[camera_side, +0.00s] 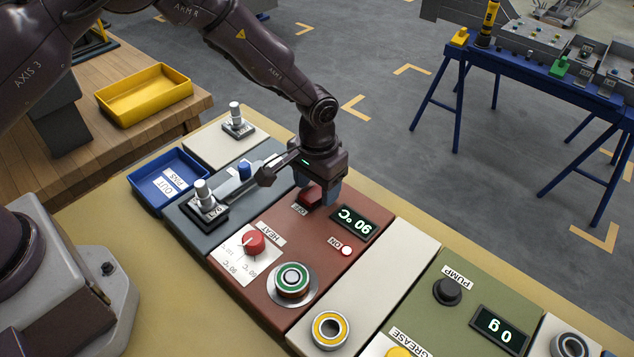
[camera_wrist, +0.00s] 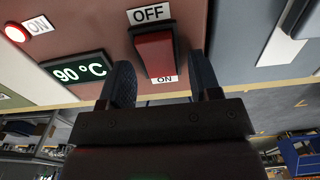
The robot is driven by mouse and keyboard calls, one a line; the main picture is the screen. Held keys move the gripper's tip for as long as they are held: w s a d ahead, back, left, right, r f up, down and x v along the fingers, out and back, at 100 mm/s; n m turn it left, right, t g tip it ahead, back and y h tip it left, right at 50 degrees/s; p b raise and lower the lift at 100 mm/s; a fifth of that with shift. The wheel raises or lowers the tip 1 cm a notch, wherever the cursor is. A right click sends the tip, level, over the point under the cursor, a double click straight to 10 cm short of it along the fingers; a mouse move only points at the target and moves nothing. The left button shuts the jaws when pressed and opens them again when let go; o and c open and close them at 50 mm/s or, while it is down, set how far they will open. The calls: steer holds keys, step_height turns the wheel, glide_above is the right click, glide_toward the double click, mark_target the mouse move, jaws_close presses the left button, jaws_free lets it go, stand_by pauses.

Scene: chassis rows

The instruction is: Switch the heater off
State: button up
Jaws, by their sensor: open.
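The heater is a red-brown panel (camera_side: 225,262) with a red HEAT dial (camera_side: 252,242), a display (camera_side: 354,223) reading 90 °C and a red ON lamp (camera_side: 346,251). The lamp (camera_wrist: 17,32) looks lit in the wrist view. The red rocker switch (camera_wrist: 156,52) has an OFF label at one end and an ON label at the other; I cannot tell which end is pressed. My gripper (camera_side: 322,192) points down at the switch, partly hiding it in the side view. In the wrist view my open gripper (camera_wrist: 161,68) has a finger on each side of the switch, holding nothing.
A green-ringed round fitting (camera_side: 291,281) sits on the same panel near the dial. A grey panel (camera_side: 235,200) with a chrome lever and blue knob adjoins it, beside a blue bin (camera_side: 147,190). A green pump panel (camera_side: 435,305) lies to the right.

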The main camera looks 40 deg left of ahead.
steer(key=c, duration=0.9)
steer(key=shift+s+r+t, duration=0.1)
steer(key=shift+s+t, duration=0.1)
steer(key=shift+t, duration=0.65)
steer(key=shift+s+t, duration=0.15)
steer(key=shift+t, duration=0.7)
steer(key=o, duration=0.9)
steer(key=v, duration=1.3)
